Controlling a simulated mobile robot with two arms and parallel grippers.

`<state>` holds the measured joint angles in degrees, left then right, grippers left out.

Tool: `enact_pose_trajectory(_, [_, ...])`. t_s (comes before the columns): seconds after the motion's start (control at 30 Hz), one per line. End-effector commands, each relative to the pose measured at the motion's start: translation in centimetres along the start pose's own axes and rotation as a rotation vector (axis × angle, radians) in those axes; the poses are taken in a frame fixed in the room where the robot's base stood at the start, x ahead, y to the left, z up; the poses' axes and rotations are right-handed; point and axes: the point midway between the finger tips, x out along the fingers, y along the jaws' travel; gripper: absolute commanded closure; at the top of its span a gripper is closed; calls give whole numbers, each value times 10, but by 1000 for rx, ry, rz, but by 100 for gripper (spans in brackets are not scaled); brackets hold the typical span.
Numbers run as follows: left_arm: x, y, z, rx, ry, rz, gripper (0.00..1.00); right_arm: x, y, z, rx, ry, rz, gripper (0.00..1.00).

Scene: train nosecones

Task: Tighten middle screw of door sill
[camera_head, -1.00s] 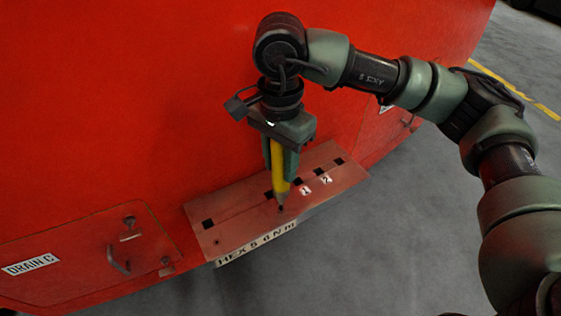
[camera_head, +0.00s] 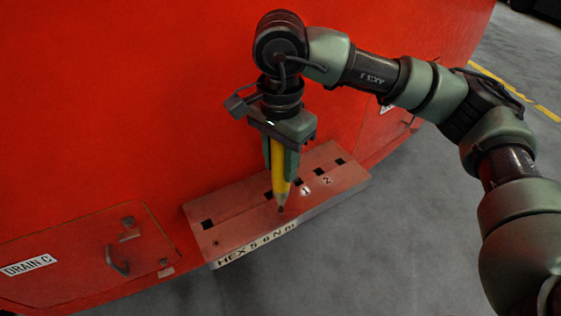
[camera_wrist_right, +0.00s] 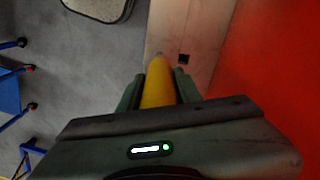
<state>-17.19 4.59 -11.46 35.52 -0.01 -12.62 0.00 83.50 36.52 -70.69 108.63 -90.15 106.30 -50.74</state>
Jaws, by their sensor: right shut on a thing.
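The door sill (camera_head: 238,217) is a red step plate jutting from the red train nose, with square dark holes and the lettering "HEX 5 6 Nm" on its front edge. My right gripper (camera_head: 281,165) is shut on a yellow screwdriver-like tool (camera_head: 278,162), which points down. The tool's dark tip is at or just above the sill near its middle; I cannot tell whether it touches a screw, as the tip covers that spot. In the right wrist view the yellow tool (camera_wrist_right: 158,88) sits between the fingers, over the sill (camera_wrist_right: 190,30). My left gripper is not in view.
A red hatch (camera_head: 90,245) marked "DRAIN C" with a handle lies left of the sill. Labels "1" and "2" mark the sill's right part. Grey floor (camera_head: 400,230) is open in front. The wrist view shows a blue wheeled object (camera_wrist_right: 10,90) at left.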

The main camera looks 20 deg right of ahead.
Motion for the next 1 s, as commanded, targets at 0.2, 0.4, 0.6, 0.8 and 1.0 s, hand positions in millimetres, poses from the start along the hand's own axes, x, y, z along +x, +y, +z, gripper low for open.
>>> enact_pose_trajectory(0.2, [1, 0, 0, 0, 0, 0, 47, -1, 0, 0, 0, 0, -2, 100])
enact_pose_trajectory(0.4, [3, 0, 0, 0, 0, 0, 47, 0, 0, 0, 0, 0, -2, 100])
enact_pose_trajectory(0.6, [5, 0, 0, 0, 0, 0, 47, 0, 0, 0, 0, 0, -1, 100])
enact_pose_trajectory(0.8, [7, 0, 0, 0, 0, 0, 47, 1, 0, 0, 0, 0, -1, 100])
enact_pose_trajectory(1.0, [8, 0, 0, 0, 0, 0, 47, 1, 0, 0, 0, 0, -1, 100])
